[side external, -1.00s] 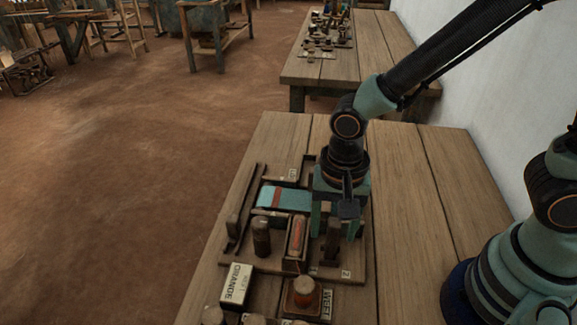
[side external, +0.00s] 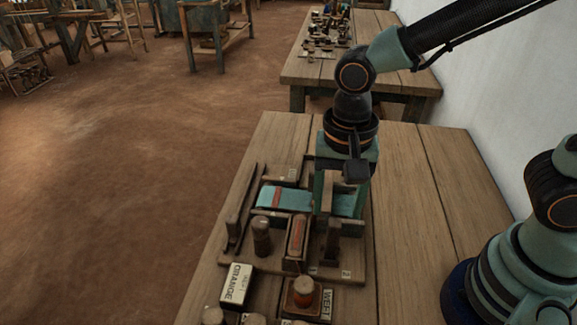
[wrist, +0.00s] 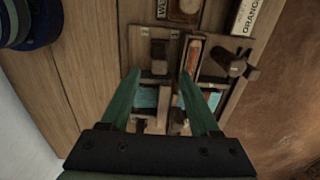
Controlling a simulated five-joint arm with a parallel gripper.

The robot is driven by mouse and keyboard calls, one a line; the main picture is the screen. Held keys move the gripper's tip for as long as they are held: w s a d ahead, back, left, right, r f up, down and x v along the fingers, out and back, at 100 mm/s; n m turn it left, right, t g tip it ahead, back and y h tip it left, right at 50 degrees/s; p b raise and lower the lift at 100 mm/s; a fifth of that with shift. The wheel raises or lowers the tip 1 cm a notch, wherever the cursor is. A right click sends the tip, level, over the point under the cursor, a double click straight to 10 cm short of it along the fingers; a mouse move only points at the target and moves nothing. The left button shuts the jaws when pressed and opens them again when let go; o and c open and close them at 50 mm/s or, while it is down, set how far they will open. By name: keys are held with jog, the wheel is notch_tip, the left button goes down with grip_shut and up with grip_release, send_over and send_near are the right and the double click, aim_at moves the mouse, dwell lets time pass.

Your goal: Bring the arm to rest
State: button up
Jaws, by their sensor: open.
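My gripper (side external: 341,205) is above the right part of the wooden loom board, pointing down. In the wrist view my gripper (wrist: 159,76) has its two green fingers spread, with no object held between them. The teal cloth with a red stripe (side external: 285,198) lies on the board, left of the fingers in the side view. The board (side external: 262,262) sits on the wooden table. Whether the fingertips touch anything on the board is hard to tell.
A shuttle with orange thread (side external: 297,238) and upright wooden pegs (side external: 262,236) stand close to the gripper. The table's right side (side external: 420,190) is bare, beside a white wall (side external: 480,85).

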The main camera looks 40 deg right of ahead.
jog(key=shift+r, duration=0.15)
jog(key=w+d+r+n+t, duration=0.1)
jog(key=d+r+n, duration=0.3)
jog(key=d, duration=0.4)
jog(key=w+d+r+n+t, duration=0.1)
jog(key=d+r+n+t, duration=0.3)
jog(key=d, duration=0.4)
notch_tip(320, 180, up, 2)
jog(key=shift+w+r+n+t, duration=0.1)
jog(key=shift+w+n+t, duration=0.2)
jog(key=shift+w+n, duration=0.15)
